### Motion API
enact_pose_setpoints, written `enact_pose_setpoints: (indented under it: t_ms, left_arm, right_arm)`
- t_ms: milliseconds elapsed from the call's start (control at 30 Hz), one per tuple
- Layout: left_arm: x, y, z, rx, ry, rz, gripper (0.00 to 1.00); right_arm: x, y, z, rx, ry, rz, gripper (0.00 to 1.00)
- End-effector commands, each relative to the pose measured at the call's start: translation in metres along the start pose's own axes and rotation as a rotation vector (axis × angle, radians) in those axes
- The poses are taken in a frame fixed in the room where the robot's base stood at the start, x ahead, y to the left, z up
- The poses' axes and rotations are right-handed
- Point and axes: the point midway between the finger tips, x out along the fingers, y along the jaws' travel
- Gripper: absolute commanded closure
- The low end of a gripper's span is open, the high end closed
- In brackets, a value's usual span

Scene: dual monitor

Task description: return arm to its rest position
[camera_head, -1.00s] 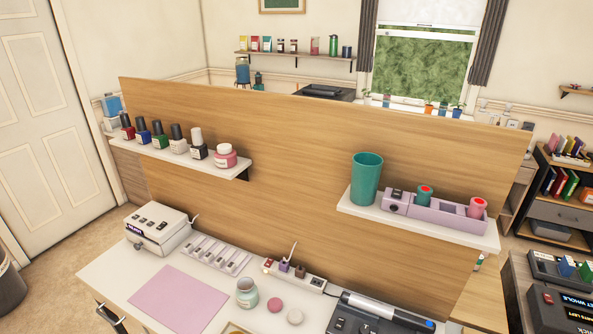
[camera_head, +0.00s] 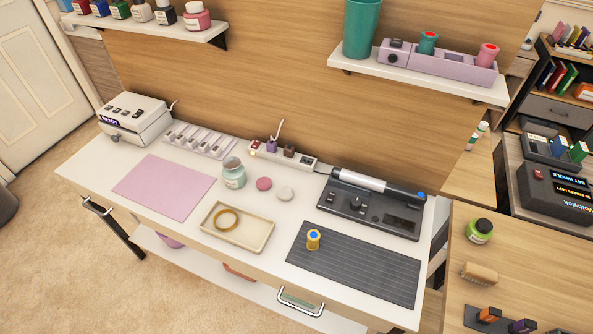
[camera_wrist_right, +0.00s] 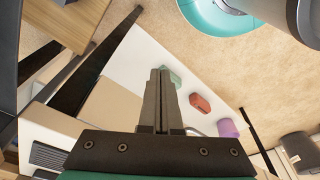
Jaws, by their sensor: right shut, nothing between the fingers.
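My right gripper (camera_wrist_right: 160,75) shows in the right wrist view. Its two fingers are together and empty. Beyond its tips are the beige floor (camera_wrist_right: 185,50) and a white lower shelf (camera_wrist_right: 140,65) bearing a green item (camera_wrist_right: 172,77), a red item (camera_wrist_right: 200,103) and a purple item (camera_wrist_right: 228,127). The fingers overlap the shelf in this view, and I cannot tell how far off it is. In the head view neither of my arms nor grippers shows. My left gripper is in no view.
The white desk (camera_head: 95,172) bears a pink mat (camera_head: 170,188), a tray (camera_head: 237,228) with a ring, a dark ribbed mat (camera_head: 355,265) with a yellow spool (camera_head: 314,239), and a dark device (camera_head: 370,205). Drawer handles (camera_head: 300,302) jut from its front. Open floor (camera_head: 60,260) lies at left.

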Motion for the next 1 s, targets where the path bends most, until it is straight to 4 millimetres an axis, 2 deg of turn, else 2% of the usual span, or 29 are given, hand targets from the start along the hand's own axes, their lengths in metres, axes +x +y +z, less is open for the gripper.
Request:
enact_pose_setpoints:
  t_ms: [33,100,300,400,500,633,1000]
  left_arm:
    - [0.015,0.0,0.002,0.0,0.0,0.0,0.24]
    - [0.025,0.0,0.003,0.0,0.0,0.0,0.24]
    - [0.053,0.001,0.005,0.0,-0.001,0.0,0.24]
    - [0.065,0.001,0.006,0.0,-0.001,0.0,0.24]
    - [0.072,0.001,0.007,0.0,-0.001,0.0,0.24]
    - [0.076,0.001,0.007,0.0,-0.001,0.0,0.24]
    - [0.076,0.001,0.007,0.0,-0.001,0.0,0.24]
  right_arm:
    - [0.027,-0.001,0.017,-0.002,-0.015,-0.001,1.0]
    - [0.051,-0.002,0.038,-0.005,-0.028,-0.003,1.0]
    - [0.11,-0.004,0.098,-0.013,-0.06,-0.005,1.0]
    - [0.129,-0.005,0.125,-0.017,-0.073,-0.006,1.0]
    - [0.14,-0.005,0.144,-0.02,-0.082,-0.007,1.0]
    - [0.146,-0.005,0.159,-0.022,-0.087,-0.007,1.0]
    - [0.147,-0.005,0.162,-0.022,-0.088,-0.007,1.0]
